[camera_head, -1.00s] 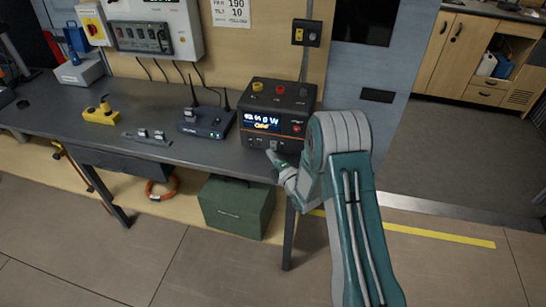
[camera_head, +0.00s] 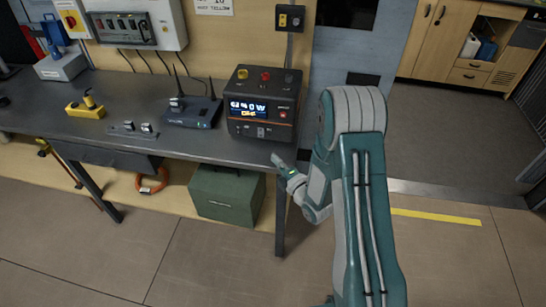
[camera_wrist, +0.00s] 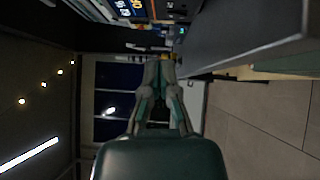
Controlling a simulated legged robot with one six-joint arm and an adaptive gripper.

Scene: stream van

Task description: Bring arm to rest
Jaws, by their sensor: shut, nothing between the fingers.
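My arm rises from the bottom right of the head view and bends down at its big grey and teal joint. My gripper (camera_head: 279,163) is at the table's front edge, below the black power unit (camera_head: 262,104) with its lit display. In the wrist view my gripper (camera_wrist: 160,64) shows its two fingers together with nothing between them. The table (camera_wrist: 245,38) appears turned on its side to the right there, beside the fingers. In the head view the fingertips are small and partly hidden by my arm.
The dark table (camera_head: 215,147) also holds a router (camera_head: 192,111) and a yellow device (camera_head: 85,107). A green box (camera_head: 226,194) stands under it. A cabinet (camera_head: 455,45) is at the back right. The floor (camera_head: 455,265) on the right is clear.

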